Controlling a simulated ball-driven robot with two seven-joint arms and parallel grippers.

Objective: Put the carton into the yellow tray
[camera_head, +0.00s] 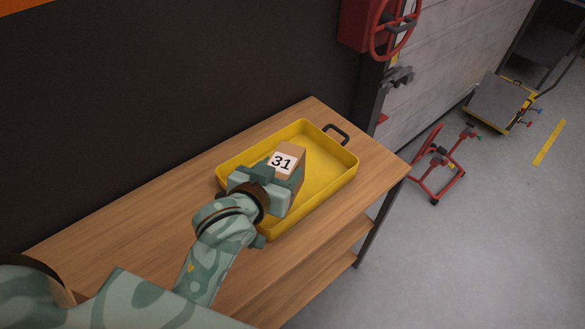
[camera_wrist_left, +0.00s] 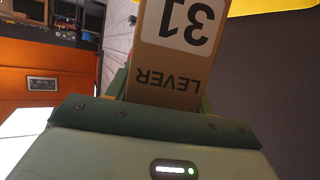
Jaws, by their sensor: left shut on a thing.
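The carton (camera_head: 292,164) is a brown box with a white label reading 31. It shows over the yellow tray (camera_head: 330,185), within its rim in the head view; I cannot tell whether it touches the tray floor. My left gripper (camera_head: 279,181) is shut on the carton, its arm coming from the lower left. In the left wrist view the carton (camera_wrist_left: 170,75) stands out from the gripper, with LEVER printed on it upside down. A yellow strip of the tray (camera_wrist_left: 265,6) shows at the top right there. My right gripper is not in view.
The tray stands on a wooden bench (camera_head: 150,220) against a dark wall. Bare bench top lies left of the tray. A red hose reel (camera_head: 385,25) hangs on the wall beyond. A red stand (camera_head: 440,165) and a wheeled cart (camera_head: 500,100) stand on the floor at right.

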